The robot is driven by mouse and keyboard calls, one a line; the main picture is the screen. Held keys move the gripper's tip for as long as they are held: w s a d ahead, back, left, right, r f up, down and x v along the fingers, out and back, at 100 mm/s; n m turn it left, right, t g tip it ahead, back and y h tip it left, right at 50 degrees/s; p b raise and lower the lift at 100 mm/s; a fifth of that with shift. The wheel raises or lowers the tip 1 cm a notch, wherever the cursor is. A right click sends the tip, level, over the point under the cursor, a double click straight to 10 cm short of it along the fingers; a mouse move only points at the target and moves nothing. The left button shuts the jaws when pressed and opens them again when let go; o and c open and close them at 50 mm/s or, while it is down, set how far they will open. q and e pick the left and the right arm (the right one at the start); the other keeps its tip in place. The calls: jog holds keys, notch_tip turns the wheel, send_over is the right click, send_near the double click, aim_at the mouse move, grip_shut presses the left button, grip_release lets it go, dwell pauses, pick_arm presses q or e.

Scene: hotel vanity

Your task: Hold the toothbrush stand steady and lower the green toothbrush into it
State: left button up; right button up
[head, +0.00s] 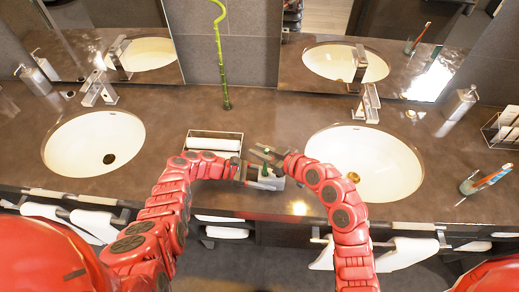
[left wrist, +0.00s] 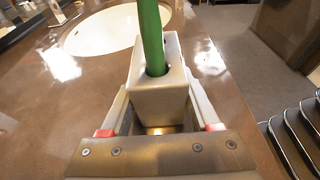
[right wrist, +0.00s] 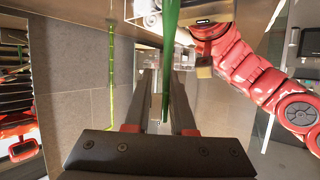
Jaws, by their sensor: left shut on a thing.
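The pale toothbrush stand (left wrist: 158,95) fills the left wrist view's centre, between the fingers of my left gripper (head: 246,174), which is shut on it. It also shows in the head view (head: 270,183), upright near the counter's front edge. The green toothbrush (left wrist: 151,35) stands nearly upright with its lower end inside an opening of the stand. My right gripper (head: 264,153) is just above and behind the stand. In the right wrist view the green toothbrush (right wrist: 170,45) runs between its fingers, with a gap visible beside it, so the gripper looks open around it.
Sink basins lie left (head: 95,143) and right (head: 366,163). A tray with a white roll (head: 214,144) is close behind my left gripper. A green bamboo stalk (head: 223,65) stands at the back. A cup with toothbrushes (head: 470,185) is far right.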

jog(key=o, duration=0.4)
jog(key=v, duration=1.2)
pick_arm(q)
jog(key=o, duration=1.1)
jog(key=shift+c, duration=0.2)
jog(key=shift+r, duration=0.15)
